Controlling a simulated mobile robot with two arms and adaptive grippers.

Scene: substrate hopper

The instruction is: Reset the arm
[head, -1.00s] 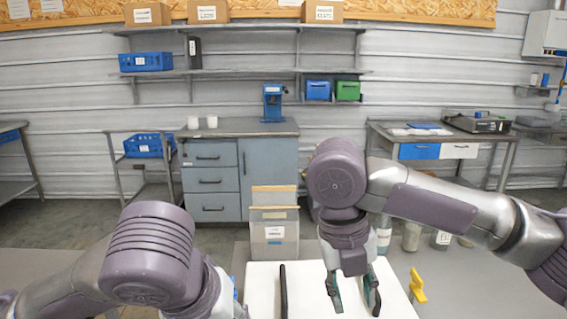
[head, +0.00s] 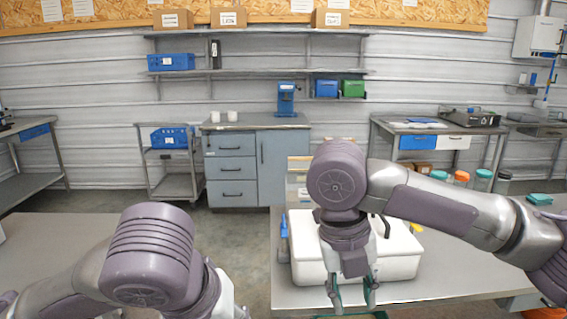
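My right gripper (head: 352,290) hangs down in the head view in front of a white bin (head: 402,268). Its two teal-and-dark fingers are apart, with nothing seen between them. The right arm and wrist hide part of the bin's middle and left. My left arm (head: 150,255) comes in at the lower left, bent downward. Its gripper fingers are out of the picture below.
The bin stands on a grey table (head: 440,285). Several lidded jars (head: 461,179) stand behind it to the right. A blue tool (head: 284,228) is at the bin's left. Another grey tabletop (head: 60,250) lies left, with open floor between. A cabinet (head: 258,165) stands at the back.

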